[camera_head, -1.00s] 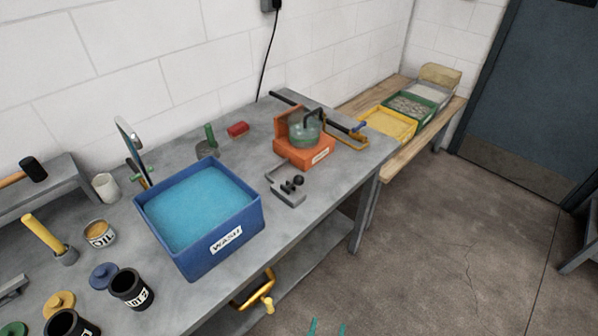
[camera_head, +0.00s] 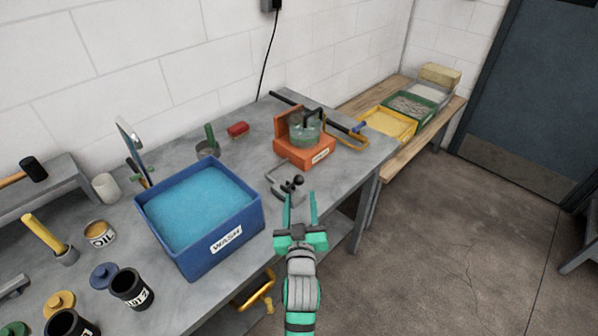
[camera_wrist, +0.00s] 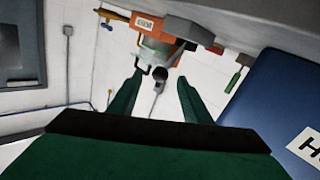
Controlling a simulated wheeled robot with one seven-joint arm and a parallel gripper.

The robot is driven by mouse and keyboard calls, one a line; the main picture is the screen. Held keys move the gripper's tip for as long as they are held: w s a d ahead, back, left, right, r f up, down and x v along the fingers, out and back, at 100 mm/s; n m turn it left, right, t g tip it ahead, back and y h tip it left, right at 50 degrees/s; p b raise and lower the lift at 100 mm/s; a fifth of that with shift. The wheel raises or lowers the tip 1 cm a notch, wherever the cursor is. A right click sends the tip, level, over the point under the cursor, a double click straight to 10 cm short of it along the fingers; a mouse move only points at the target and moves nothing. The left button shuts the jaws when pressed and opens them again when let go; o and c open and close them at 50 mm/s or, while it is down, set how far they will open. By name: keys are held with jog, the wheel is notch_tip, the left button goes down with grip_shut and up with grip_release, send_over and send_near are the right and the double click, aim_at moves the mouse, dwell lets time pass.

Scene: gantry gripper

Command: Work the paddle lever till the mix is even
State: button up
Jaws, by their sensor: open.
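I cannot tell which of the two is the paddle lever, nor how even the bowl's content is. My gripper (camera_head: 300,203) is open and empty, just in front of the grey block. Its two green fingers (camera_wrist: 160,92) point toward the knob, apart from it.
A blue WASH tub (camera_head: 158,232) of blue contents stands close left of my gripper. A long black bar with a yellow frame (camera_head: 346,137) lies behind the orange stand. A red block (camera_head: 238,129) and a grey cup with green handle (camera_head: 208,148) are farther back.

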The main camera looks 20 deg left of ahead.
aim_at(299, 182)
jog(key=shift+w+a+r, duration=0.35)
jog(key=shift+a+r, duration=0.1)
jog(key=shift+r, duration=0.05)
jog(key=x, duration=0.9)
jog(key=shift+w+d, duration=0.1)
jog(key=shift+d, duration=0.05)
jog(key=shift+w, duration=0.6)
jog(key=shift+w+a, duration=0.1)
jog(key=shift+a, duration=0.5)
jog(key=shift+d, duration=0.2)
grip_shut()
